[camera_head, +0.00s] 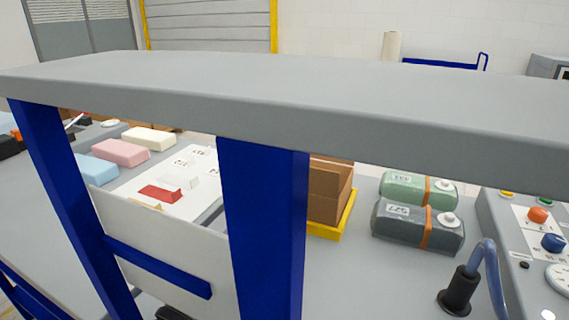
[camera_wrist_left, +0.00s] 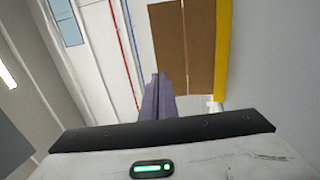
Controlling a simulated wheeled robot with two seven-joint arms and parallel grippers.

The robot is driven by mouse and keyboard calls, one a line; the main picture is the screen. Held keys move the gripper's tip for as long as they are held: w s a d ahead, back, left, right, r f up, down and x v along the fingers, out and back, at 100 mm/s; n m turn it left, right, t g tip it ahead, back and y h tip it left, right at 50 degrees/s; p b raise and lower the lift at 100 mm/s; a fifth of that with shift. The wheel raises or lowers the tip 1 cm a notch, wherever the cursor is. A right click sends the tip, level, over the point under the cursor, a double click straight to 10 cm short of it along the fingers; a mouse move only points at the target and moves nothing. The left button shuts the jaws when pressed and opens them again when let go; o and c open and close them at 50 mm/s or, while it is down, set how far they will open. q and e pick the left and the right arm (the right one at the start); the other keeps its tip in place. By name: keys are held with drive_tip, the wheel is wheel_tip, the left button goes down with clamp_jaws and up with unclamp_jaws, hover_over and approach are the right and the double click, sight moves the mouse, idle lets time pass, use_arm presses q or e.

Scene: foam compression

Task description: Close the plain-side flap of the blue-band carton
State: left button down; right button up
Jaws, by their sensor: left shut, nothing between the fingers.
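A brown carton (camera_head: 328,190) stands in a yellow tray (camera_head: 333,232) in the middle of the head view. A blue post hides its left part, and no blue band shows on it. I cannot tell how its flaps stand. The left wrist view shows a brown surface (camera_wrist_left: 168,40) with a seam, beside a yellow strip (camera_wrist_left: 222,45); it looks like the carton and tray, but I cannot be sure. My left gripper (camera_wrist_left: 158,78) is shut and empty, its fingertips just below the brown surface in the picture. Contact cannot be told. My right gripper is not in view.
A grey slab (camera_head: 300,95) on blue posts (camera_head: 262,230) crosses the head view and blocks much of it. Green (camera_head: 415,187) and grey (camera_head: 416,226) packs lie right of the carton. Foam blocks (camera_head: 118,152) lie at left. A control panel (camera_head: 530,235) is at far right.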

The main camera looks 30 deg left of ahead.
use_arm(q)
drive_tip(key=p, duration=0.2)
approach(280, 164)
drive_tip(key=x, duration=0.5)
drive_tip(key=shift+w+r, duration=0.1)
drive_tip(key=shift+w, duration=0.55)
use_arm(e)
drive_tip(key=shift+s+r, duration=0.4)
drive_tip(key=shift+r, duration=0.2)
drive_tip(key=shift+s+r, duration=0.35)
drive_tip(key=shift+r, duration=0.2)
use_arm(q)
drive_tip(key=shift+w+r, duration=0.1)
drive_tip(key=shift+w, duration=0.05)
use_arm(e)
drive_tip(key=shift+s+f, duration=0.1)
